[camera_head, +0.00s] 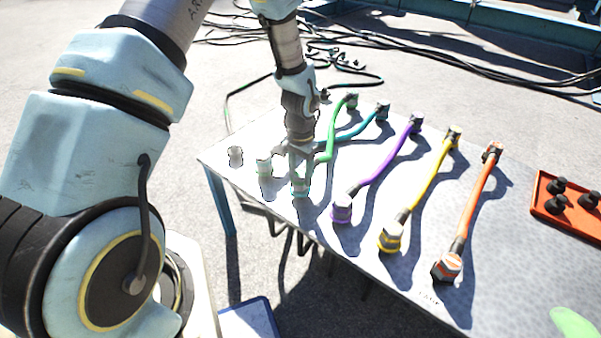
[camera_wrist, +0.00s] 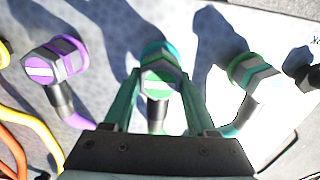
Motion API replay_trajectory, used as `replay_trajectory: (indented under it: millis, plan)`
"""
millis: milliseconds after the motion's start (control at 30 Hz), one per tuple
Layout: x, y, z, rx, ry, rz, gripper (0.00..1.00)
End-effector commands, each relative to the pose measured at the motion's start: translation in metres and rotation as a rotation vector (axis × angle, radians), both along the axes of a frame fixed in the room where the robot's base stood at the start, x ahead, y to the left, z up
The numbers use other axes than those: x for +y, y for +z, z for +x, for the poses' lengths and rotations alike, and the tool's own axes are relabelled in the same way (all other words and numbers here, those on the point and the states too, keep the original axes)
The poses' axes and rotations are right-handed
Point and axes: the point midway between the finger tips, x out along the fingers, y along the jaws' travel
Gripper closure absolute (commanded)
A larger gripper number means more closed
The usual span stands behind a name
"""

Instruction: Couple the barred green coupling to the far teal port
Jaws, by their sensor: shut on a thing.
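My gripper (camera_head: 301,172) is shut on the green coupling (camera_wrist: 160,77), its two fingers on either side. The coupling has a green band and a pale bar on its face in the wrist view. Its green hose (camera_head: 331,135) runs back to the far side of the table. A teal-ringed port (camera_wrist: 156,47) lies directly behind the coupling, in line with it, and also shows below my fingers in the head view (camera_head: 300,191). I cannot tell whether coupling and port are fully seated. A green-banded fitting (camera_head: 265,166) beside it has the teal hose (camera_head: 362,126) leading to it.
Purple (camera_head: 385,160), yellow (camera_head: 425,190) and orange (camera_head: 475,205) hoses lie to the right on the table (camera_head: 510,240). A grey fitting (camera_head: 235,156) stands at the left corner. An orange tray (camera_head: 544,205) holds black caps. Loose black cables (camera_head: 450,57) lie on the ground behind.

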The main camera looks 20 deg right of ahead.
Motion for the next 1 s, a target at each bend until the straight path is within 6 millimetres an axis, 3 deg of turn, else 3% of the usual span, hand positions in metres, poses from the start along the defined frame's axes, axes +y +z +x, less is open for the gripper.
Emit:
replay_trajectory:
  millis: [467,500,767,1000]
  plan:
    - [-0.0001,-0.0093,0.0001,0.000,0.000,0.000,1.00]
    - [-0.0001,-0.0083,0.0002,0.000,0.000,0.000,0.38]
    - [-0.0001,-0.0083,0.0000,0.000,0.000,0.000,0.09]
    - [0.0002,-0.0086,-0.0002,0.000,0.000,0.001,0.08]
